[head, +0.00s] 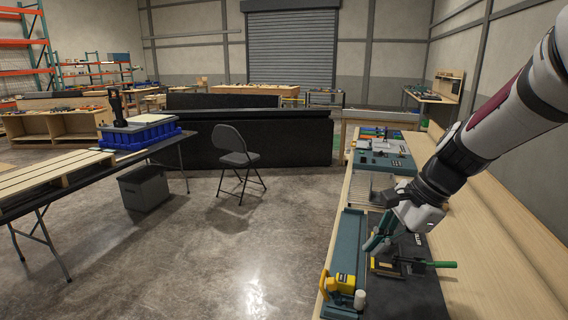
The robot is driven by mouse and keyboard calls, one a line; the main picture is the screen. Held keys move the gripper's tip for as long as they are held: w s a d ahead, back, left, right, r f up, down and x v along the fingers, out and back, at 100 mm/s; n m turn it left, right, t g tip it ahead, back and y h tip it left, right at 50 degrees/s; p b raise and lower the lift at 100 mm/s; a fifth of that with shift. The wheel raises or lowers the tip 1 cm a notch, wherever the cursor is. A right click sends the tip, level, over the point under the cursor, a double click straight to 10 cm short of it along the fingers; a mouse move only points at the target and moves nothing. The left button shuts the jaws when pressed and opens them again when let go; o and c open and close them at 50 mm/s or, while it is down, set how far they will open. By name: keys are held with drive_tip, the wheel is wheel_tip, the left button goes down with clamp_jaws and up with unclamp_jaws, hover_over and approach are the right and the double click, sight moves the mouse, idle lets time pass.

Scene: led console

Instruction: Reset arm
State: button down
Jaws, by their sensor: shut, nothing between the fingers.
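My arm reaches in from the right edge in the head view, over the long wooden workbench (470,290). My gripper (374,246) points down and to the left, above the front part of the bench. Its fingers are shut and hold nothing. Just right of the fingertips a small block-like fixture (385,267) and a green-handled tool (440,264) sit on a dark mat (415,295). I cannot tell whether the fingers touch anything. A teal console-like panel (372,162) with small parts lies farther back on the bench; my gripper is apart from it.
A yellow device (341,284) and a white cylinder (360,299) stand near the bench's front left edge. A folding chair (236,155), a table with a blue bin (140,137) and a grey box (144,188) stand to the left. The concrete floor (220,265) between is clear.

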drive_tip(key=s+r+n+t+h, duration=0.1)
drive_tip(key=s+r+n+h, duration=0.1)
drive_tip(key=s+r+n, duration=0.2)
drive_tip(key=s+r+n+t+h, duration=0.2)
drive_tip(key=s+r+n, duration=0.2)
drive_tip(key=s+n, duration=0.6)
drive_tip(key=shift+s+a+n+h, duration=0.2)
drive_tip(key=shift+s+n+h, duration=0.2)
drive_tip(key=shift+s, duration=2.95)
